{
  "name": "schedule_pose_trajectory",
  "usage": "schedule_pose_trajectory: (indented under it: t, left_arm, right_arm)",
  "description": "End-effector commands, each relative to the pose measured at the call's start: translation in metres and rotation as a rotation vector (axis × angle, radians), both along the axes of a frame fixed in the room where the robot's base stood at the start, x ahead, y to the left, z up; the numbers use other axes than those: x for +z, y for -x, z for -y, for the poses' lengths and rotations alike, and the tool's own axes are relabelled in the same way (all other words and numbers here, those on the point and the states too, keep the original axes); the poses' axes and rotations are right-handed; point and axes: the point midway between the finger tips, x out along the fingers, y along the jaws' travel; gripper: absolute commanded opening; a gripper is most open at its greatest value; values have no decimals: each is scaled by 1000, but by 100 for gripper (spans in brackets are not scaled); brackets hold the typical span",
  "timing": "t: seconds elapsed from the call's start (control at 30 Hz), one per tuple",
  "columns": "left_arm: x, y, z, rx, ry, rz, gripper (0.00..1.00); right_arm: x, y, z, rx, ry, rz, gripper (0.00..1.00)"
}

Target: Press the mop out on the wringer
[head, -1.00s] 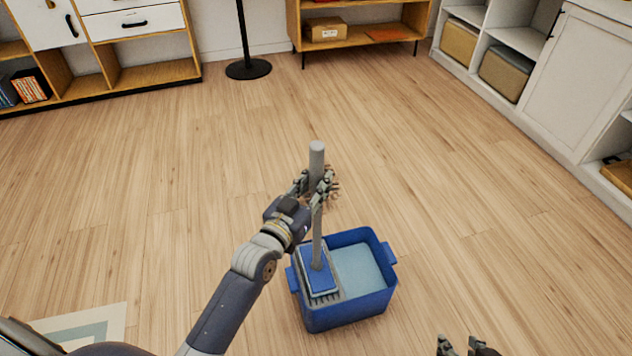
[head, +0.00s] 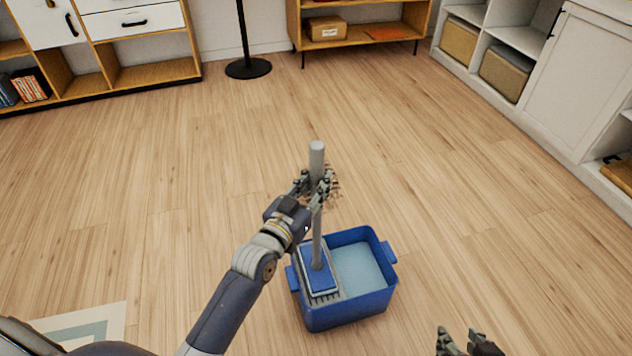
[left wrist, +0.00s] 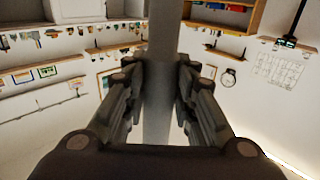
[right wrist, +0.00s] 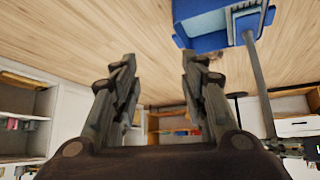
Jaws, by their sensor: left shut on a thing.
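The mop (head: 317,240) stands nearly upright, with its grey handle and its blue head (head: 319,279) on the grey wringer (head: 326,299) at the left side of the blue bucket (head: 347,318). Pale blue water (head: 360,268) fills the bucket's right part. My left gripper (head: 316,188) is shut on the handle below its top end; the handle also shows between its fingers in the left wrist view (left wrist: 158,70). My right gripper (head: 468,344) is open and empty at the bottom edge, right of the bucket. The right wrist view shows its fingers apart (right wrist: 158,75), with the bucket (right wrist: 215,40) beyond.
A rug (head: 85,325) lies at the lower left. A black lamp base (head: 248,68), shelves with boxes (head: 326,30) and a white cabinet (head: 575,80) stand along the back and right.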

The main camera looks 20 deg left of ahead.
Motion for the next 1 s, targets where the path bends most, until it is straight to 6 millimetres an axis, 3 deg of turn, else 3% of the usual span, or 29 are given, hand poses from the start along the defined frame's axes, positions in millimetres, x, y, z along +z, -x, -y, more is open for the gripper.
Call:
schedule_pose_trajectory:
  t: [1.0]
  left_arm:
    - [-3, 0, 0, 0, 1, 4, 0]
  right_arm:
    - [7, -11, -4, 4, -13, 59, 40]
